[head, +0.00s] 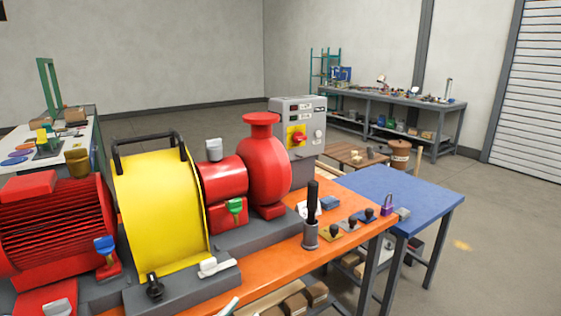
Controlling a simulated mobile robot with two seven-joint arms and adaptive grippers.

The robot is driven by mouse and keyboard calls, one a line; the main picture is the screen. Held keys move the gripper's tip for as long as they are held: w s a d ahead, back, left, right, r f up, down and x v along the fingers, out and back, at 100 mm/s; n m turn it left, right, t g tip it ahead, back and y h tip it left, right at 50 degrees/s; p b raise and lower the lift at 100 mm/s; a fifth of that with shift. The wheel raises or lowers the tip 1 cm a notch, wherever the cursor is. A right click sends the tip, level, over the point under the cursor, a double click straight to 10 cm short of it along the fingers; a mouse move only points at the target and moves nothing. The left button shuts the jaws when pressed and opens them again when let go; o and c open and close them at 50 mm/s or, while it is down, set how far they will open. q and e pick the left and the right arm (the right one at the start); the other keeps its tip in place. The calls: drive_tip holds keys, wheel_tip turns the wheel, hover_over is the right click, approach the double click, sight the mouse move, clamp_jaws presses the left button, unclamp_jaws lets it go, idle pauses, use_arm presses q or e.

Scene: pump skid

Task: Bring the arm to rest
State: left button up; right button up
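Neither of my arms nor grippers shows in the head view. The pump skid stands on an orange bench (275,268). It has a red finned motor (55,228) at the left, a yellow guard (160,215) with a black handle in the middle, and a red pump (263,165) at the right. A grey control box (298,125) with a red and yellow switch (297,136) stands behind the pump.
A blue table (400,190) adjoins the orange bench at the right, with a purple padlock (387,205) near the join. A black-handled tool (312,203) stands upright in a grey holder. A grey workbench (400,97) stands at the back. Open floor lies at the right.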

use_arm(q)
drive_tip(key=s+a+f+n+g+y, duration=0.2)
drive_tip(key=s+f, duration=0.3)
drive_tip(key=f, duration=0.4)
drive_tip(key=s+a+f+n+g+y, duration=0.2)
drive_tip(key=s+a+f+y, duration=0.2)
drive_tip(key=f, duration=0.6)
drive_tip(key=s+a+f+n+g+y, duration=0.2)
drive_tip(key=s+a+f, duration=0.3)
drive_tip(key=f, duration=0.5)
drive_tip(key=shift+s+a+n+g+y, duration=0.3)
drive_tip(key=shift+s+y, duration=0.4)
drive_tip(key=shift+s, duration=0.45)
drive_tip(key=shift+r, duration=0.1)
